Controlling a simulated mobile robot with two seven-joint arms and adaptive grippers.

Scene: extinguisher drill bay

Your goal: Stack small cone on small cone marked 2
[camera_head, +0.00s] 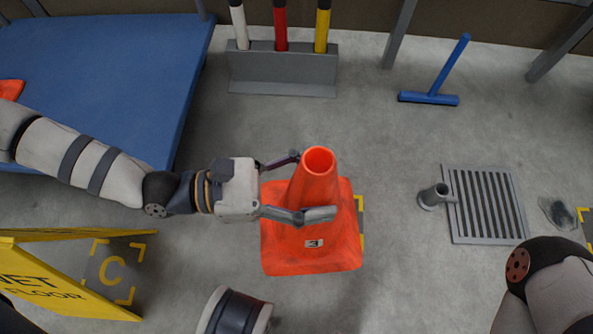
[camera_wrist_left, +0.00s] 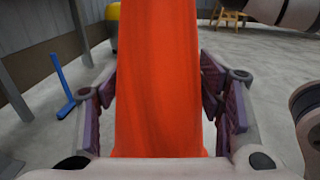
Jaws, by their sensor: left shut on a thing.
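An orange cone (camera_head: 317,186) stands upright near the middle of the head view, its open top facing up. A small label with a dark mark (camera_head: 314,243) sits on its square base; I cannot read it surely. My left gripper (camera_head: 315,184) comes in from the left, shut on the cone's body with one finger on each side. In the left wrist view the cone (camera_wrist_left: 158,80) fills the space between the fingers. I cannot tell whether the cone is one or two nested. Part of another orange object (camera_head: 11,89) shows at the left edge. My right gripper is not in view.
A yellow wet-floor sign (camera_head: 62,285) stands at lower left beside a yellow C marking (camera_head: 113,270). A grey rack (camera_head: 282,72) holds poles. A floor drain (camera_head: 487,204) and a blue squeegee (camera_head: 430,98) are at right.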

